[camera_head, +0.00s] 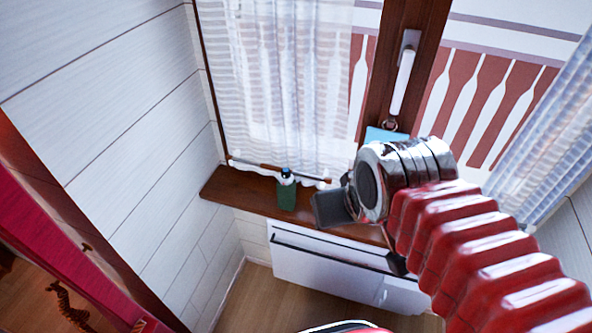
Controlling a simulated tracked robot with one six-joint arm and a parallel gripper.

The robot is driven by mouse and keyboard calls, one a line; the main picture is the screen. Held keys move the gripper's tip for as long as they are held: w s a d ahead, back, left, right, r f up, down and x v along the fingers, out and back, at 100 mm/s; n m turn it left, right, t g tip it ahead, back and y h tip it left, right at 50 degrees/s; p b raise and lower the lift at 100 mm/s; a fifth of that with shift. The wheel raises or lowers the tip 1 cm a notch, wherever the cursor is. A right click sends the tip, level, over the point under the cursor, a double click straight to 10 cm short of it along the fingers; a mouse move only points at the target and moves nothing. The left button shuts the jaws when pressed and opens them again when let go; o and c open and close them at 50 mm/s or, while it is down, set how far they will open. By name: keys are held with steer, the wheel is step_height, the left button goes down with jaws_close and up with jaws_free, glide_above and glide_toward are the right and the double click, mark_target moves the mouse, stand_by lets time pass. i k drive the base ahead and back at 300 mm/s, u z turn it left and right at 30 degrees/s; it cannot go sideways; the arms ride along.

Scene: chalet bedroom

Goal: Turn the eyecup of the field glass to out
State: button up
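A small upright green object with a dark top and a light band (287,190) stands on the brown window sill. It may be the field glass, but it is too small to be sure, and its eyecup setting cannot be read. My gripper (342,210) is at the end of my red arm, to the right of the green object and apart from it. A dark flat part of it shows at its left. The wrist hides most of the gripper, so its opening cannot be judged.
The wooden sill (235,188) runs under the window, above a white radiator (330,268). A blue item (385,134) hangs below the window handle (403,80). Sheer curtains (280,80) hang close behind.

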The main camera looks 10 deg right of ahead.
mark_target(286, 173)
steer(key=z, duration=0.4)
steer(key=k, duration=1.5)
steer(key=u, duration=1.1)
steer(key=i, duration=1)
steer(key=u, duration=0.05)
